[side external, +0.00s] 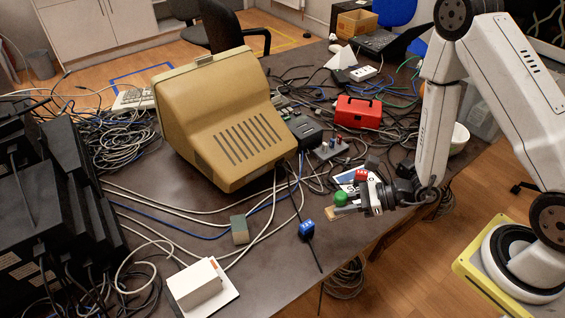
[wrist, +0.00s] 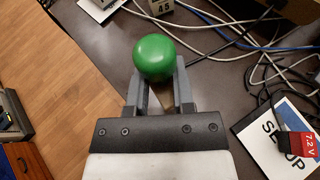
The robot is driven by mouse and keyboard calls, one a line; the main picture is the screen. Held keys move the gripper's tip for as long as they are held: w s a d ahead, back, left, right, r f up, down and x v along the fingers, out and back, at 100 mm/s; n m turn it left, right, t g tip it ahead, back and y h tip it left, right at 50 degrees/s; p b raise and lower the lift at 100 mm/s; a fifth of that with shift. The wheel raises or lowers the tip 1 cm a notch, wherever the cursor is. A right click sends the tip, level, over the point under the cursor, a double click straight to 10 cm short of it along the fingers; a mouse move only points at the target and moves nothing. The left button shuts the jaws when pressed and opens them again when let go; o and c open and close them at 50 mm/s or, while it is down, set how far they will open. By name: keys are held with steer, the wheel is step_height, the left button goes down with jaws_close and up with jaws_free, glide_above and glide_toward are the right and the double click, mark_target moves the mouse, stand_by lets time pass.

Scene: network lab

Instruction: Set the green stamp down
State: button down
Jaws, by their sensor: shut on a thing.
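The green stamp has a round green knob (side external: 340,198); a pale wooden part (side external: 334,214) shows just below the knob in the side view. My gripper (side external: 352,207) is shut on the stamp near the right-hand edge of the dark table (side external: 270,262). In the wrist view, the green stamp (wrist: 155,55) sits at the tips of my gripper's two grey fingers (wrist: 156,88), and its knob hides what is beneath it. I cannot tell whether the stamp touches the table.
A printed card (wrist: 265,135) and a red "7.2 V" battery (wrist: 298,144) lie beside my gripper. A beige monitor (side external: 220,120) stands behind. Some bare tabletop shows at the front.

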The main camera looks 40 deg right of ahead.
steer(key=w+d+m+t+h, duration=0.2)
steer(key=w+d+m+h, duration=0.1)
steer(key=d, duration=0.6)
steer(key=w+d+m+t+h, duration=0.2)
steer(key=d+m, duration=0.1)
steer(key=d, duration=0.5)
steer(key=s+d+m+h, duration=0.2)
steer(key=d+m+h, duration=0.1)
steer(key=d, duration=0.6)
steer(key=s+d+m+h, duration=0.2)
steer(key=d+h, duration=0.1)
steer(key=d, duration=0.7)
steer(key=shift+t, duration=0.4)
steer(key=w+d+f, duration=0.2)
steer(key=w, duration=0.1)
steer(key=w+d+f, duration=0.2)
steer(key=w+f, duration=0.1)
steer(key=w, duration=0.1)
steer(key=w+d+f, duration=0.2)
steer(key=w, duration=0.1)
steer(key=shift+w+f, duration=0.15)
steer(key=shift+w, duration=0.25)
steer(key=shift+w+d+f, duration=0.35)
steer(key=shift+w+f, duration=0.1)
steer(key=shift+f, duration=0.15)
